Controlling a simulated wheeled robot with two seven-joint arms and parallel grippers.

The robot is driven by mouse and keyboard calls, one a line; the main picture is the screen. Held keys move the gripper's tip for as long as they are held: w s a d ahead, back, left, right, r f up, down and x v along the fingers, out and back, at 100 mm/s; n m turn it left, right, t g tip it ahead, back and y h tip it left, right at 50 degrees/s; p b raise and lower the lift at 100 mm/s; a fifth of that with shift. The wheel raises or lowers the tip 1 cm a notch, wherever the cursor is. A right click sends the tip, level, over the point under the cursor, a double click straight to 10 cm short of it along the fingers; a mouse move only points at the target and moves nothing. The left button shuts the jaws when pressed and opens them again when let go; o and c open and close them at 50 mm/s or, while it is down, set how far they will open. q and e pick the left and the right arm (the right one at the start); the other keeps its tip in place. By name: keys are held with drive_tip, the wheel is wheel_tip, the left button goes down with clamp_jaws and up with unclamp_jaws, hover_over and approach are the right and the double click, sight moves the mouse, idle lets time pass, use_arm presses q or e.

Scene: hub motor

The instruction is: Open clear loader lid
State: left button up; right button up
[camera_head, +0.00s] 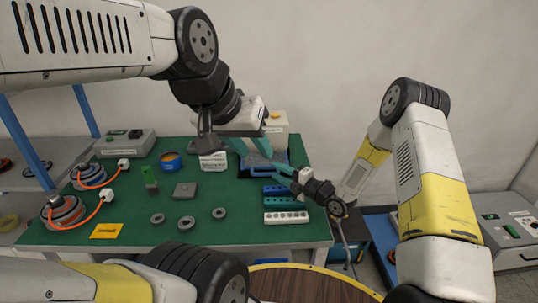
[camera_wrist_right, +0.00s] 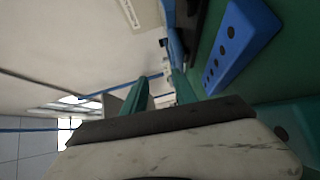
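The loader appears to be the blue and dark unit (camera_head: 278,157) at the back right of the green table, with a beige box (camera_head: 277,130) with a yellow button behind it. I cannot make out the clear lid; grippers cover part of this area. My left gripper (camera_head: 250,148) reaches down over the unit's left side, its teal fingers apart with nothing seen between them. My right gripper (camera_head: 277,167) comes in from the right at the unit's front edge; touching or apart I cannot tell. In the right wrist view its teal fingers (camera_wrist_right: 160,92) stand apart.
Blue, green and white hole blocks (camera_head: 286,217) lie just in front of the right gripper; a blue one (camera_wrist_right: 238,42) is near it in the wrist view. Grey rings (camera_head: 187,223), a grey plate (camera_head: 185,190) and motors with orange cables (camera_head: 65,212) lie left. The front table strip is clear.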

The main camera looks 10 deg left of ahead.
sight(265, 163)
drive_tip(key=shift+a, duration=0.2)
drive_tip(key=x, duration=0.8)
drive_tip(key=shift+w+a+f, duration=0.1)
drive_tip(key=shift+w+a, duration=0.05)
drive_tip(key=shift+a, duration=0.15)
clamp_jaws()
idle(0.9)
